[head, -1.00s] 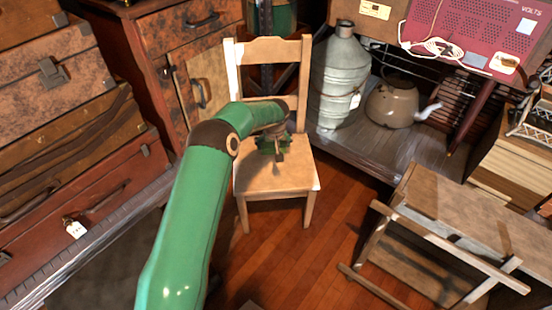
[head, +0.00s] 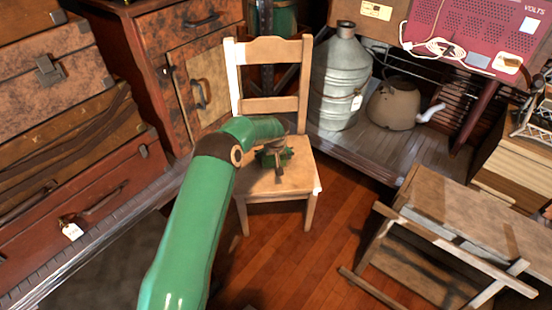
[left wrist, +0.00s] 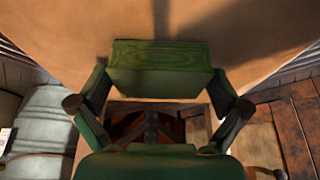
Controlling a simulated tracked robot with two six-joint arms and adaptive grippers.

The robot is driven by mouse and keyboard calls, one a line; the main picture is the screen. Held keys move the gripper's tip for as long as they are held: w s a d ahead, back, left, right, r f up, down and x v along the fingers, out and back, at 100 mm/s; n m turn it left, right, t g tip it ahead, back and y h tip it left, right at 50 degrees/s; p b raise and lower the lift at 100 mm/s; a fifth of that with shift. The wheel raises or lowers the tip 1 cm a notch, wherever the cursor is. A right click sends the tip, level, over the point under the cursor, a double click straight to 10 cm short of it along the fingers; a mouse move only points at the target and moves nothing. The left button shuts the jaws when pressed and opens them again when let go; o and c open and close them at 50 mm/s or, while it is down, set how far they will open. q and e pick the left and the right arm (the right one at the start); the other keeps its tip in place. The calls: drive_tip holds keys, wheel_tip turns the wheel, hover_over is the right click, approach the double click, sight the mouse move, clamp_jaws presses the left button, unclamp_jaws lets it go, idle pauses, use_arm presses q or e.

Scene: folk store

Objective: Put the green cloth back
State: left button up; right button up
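A green block-shaped thing, which I take to be the green cloth (left wrist: 160,68), lies between the two fingers of my left gripper (left wrist: 160,85) in the left wrist view. The fingers meet its two ends and appear shut on it. In the head view my left gripper (head: 277,163) is over the seat of the wooden chair (head: 265,188), pointing down. Whether the cloth touches the seat is hard to tell. My right gripper is not in view.
A grey metal can (head: 340,80) and a brown kettle (head: 394,103) stand on a low shelf behind the chair, to the right. Stacked suitcases (head: 75,190) fill the left. A wooden folding piece (head: 455,225) stands at right. Bare floor (head: 295,265) lies before the chair.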

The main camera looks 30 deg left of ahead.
use_arm(q)
drive_tip(key=shift+d+r, duration=0.1)
drive_tip(key=shift+r, duration=0.3)
drive_tip(key=p+v, duration=0.4)
drive_tip(key=v, duration=0.7)
drive_tip(key=shift+m+h, duration=0.8)
drive_tip(key=shift+h, duration=0.1)
drive_tip(key=s+d+f, duration=0.1)
drive_tip(key=d, duration=0.1)
drive_tip(key=s+d+f, duration=0.1)
drive_tip(key=d+f, duration=0.1)
drive_tip(key=s+d+f, duration=0.1)
drive_tip(key=d+f, duration=0.1)
drive_tip(key=shift+s+d+f+b, duration=0.15)
drive_tip(key=shift+d+f+b, duration=0.05)
drive_tip(key=shift+b, duration=0.1)
drive_tip(key=s+d+f+m+g+h, duration=0.1)
drive_tip(key=s+d+f+m+h, duration=0.15)
drive_tip(key=s+d+f, duration=0.65)
drive_tip(key=s+d+f+m+g+h, duration=0.1)
drive_tip(key=s+d, duration=0.5)
drive_tip(key=s, duration=0.4)
drive_tip(key=s+d+f+m+h, duration=0.1)
drive_tip(key=s+d, duration=0.5)
drive_tip(key=s, duration=0.5)
drive_tip(key=shift+g, duration=0.4)
